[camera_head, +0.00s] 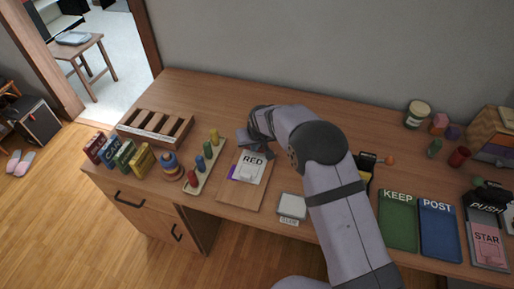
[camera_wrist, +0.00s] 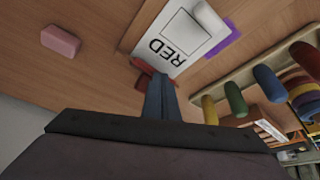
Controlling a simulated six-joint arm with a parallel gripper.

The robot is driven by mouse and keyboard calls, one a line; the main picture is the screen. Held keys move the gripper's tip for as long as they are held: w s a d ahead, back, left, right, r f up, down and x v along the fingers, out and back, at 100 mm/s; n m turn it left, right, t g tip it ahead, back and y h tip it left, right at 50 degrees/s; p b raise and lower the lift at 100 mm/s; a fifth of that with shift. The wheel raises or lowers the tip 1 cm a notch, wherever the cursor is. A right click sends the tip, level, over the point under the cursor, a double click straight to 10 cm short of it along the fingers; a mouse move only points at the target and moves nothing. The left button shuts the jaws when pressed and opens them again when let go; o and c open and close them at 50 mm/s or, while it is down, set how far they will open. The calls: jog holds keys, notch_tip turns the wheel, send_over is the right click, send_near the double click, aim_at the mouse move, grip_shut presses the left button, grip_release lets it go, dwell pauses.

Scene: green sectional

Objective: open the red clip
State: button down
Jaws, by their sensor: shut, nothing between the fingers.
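A white card marked RED (camera_head: 246,179) lies on a wooden board (camera_head: 236,194) on the desk, and the card also shows in the wrist view (camera_wrist: 182,38). The red clip (camera_wrist: 142,67) shows in the wrist view at the card's edge, partly hidden behind my fingers. In the head view my gripper covers it. My gripper (camera_head: 258,150) is over the far end of the card. In the wrist view its fingers (camera_wrist: 160,98) are together and empty, right beside the clip; I cannot tell whether they touch it. A purple piece (camera_wrist: 224,40) pokes out from under the card.
A rack of coloured pegs (camera_head: 204,165) stands close to the left of the board. A white pad (camera_head: 291,206) lies to the right. A pink block (camera_wrist: 60,41) lies on bare desk in the wrist view. Green KEEP (camera_head: 398,225) and blue POST (camera_head: 440,232) trays lie further right.

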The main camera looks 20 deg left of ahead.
jog(key=shift+r, duration=0.1)
notch_tip(320, 180, up, 6)
jog(key=p, duration=0.3)
jog(key=shift+p, duration=0.3)
dwell(0.5)
